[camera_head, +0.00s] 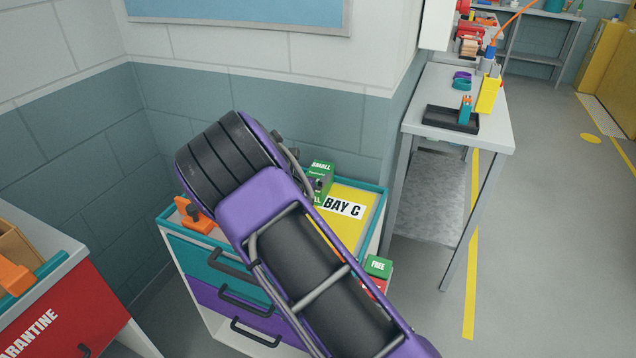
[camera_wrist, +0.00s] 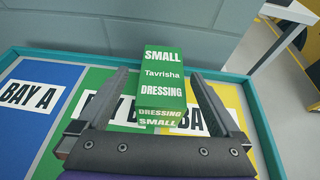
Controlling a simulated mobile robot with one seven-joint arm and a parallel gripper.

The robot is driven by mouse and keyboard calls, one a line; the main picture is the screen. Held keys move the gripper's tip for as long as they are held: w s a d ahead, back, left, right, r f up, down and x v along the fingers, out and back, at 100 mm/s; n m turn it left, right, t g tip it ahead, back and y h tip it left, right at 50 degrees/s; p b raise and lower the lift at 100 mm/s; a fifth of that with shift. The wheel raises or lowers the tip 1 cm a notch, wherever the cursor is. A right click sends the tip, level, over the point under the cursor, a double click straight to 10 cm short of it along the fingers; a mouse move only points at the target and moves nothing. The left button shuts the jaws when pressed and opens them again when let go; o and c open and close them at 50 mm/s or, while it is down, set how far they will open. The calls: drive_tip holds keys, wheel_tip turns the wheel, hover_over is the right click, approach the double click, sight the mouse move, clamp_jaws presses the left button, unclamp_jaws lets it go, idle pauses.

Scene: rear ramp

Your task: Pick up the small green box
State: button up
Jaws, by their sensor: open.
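The small green box (camera_wrist: 163,75), labelled "SMALL Tavrisha DRESSING", stands near the back rim of the drawer cart's top, around the border of the green Bay B and yellow Bay C areas. In the head view the box (camera_head: 321,172) shows partly behind my purple arm. My gripper (camera_wrist: 160,77) is open, with one dark finger to the left of the box and one to the right. Gaps show between fingers and box in the wrist view. I cannot tell how far the fingertips reach along its sides. The gripper is largely hidden in the head view.
The cart top (camera_head: 377,200) has a raised teal rim, with a wall close behind. An orange item (camera_head: 196,217) lies at its left. A green box marked "FREE" (camera_head: 378,266) is at the cart's right side. A workbench (camera_head: 492,137) stands to the right.

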sight(320, 169)
drive_tip(key=shift+x, duration=3.35)
drive_tip(key=shift+d+r, duration=0.1)
drive_tip(key=shift+d, duration=0.05)
drive_tip(key=c, duration=1.4)
